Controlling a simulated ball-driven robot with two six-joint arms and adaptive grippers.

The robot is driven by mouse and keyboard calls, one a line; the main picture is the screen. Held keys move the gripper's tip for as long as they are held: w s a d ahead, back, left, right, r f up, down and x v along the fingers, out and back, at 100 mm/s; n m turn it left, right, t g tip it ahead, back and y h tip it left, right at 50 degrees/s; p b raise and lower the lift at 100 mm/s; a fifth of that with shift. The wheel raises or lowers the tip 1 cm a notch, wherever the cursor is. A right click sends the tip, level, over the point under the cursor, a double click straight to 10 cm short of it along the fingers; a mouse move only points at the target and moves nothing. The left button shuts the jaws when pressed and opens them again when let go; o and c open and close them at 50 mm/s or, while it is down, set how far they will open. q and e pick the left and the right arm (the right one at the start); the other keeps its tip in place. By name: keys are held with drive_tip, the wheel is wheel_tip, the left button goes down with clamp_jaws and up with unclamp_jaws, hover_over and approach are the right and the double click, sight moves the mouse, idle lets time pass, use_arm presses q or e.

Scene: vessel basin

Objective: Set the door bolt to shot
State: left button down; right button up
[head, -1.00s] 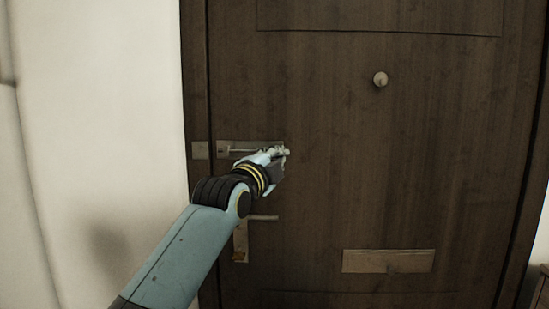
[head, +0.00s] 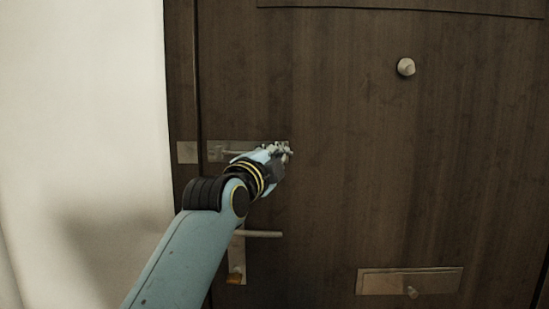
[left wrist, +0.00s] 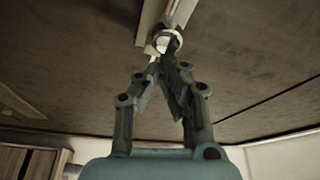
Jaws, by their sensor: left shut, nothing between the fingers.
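The door bolt (head: 222,150) is a pale metal plate with a thin rod, fixed across the left part of the dark wooden door. Its square keeper (head: 188,152) sits on the frame to the left, and no rod shows crossing the gap between them. My left gripper (head: 285,150) is at the right end of the bolt plate, partly covering it. In the left wrist view its fingers (left wrist: 164,62) are shut, with the tips close to a round metal part of the bolt (left wrist: 168,40). Whether they touch it is unclear. My right gripper is not in view.
A lever handle (head: 262,234) on a long plate is below the bolt, close to my left arm. A round knob (head: 406,67) is at the upper right. A letter plate (head: 380,282) is low on the door. A pale wall (head: 80,100) stands at the left.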

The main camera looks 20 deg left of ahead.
use_arm(q)
drive_tip(key=a, duration=0.2)
drive_tip(key=s+a+p, duration=0.1)
drive_tip(key=a, duration=0.2)
drive_tip(key=shift+s, duration=0.15)
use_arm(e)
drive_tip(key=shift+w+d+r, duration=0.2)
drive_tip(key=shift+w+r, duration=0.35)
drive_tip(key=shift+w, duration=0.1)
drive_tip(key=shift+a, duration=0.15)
